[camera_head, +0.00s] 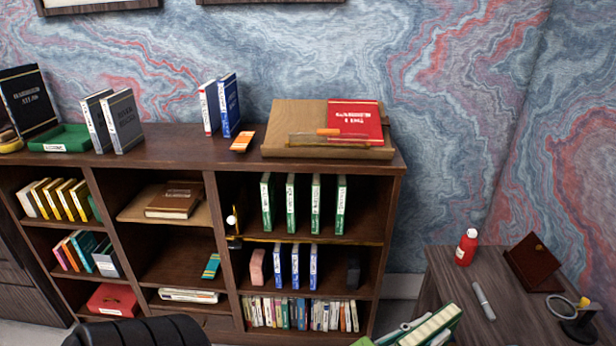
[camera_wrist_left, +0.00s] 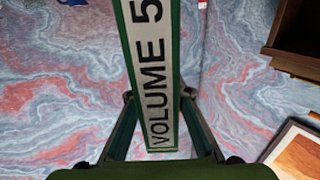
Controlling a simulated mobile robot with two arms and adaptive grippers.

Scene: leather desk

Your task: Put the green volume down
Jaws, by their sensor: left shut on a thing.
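My left gripper (camera_head: 403,329) is at the bottom edge of the head view, just left of the dark side table. It is shut on a green volume (camera_head: 433,327) with pale page edges, held tilted in the air and partly cut off by the frame. In the left wrist view the green volume (camera_wrist_left: 150,65) stands between the two fingers of the gripper (camera_wrist_left: 160,108), its white spine label reading "VOLUME 5". Several similar green volumes (camera_head: 291,204) stand upright, with gaps between them, on the right bay's upper shelf. My right gripper is not in view.
The side table (camera_head: 450,275) carries a red bottle (camera_head: 466,247), a grey marker (camera_head: 483,299), a brown stand (camera_head: 533,262) and a magnifier (camera_head: 565,309). Blue volumes (camera_head: 295,266) stand below the green ones.

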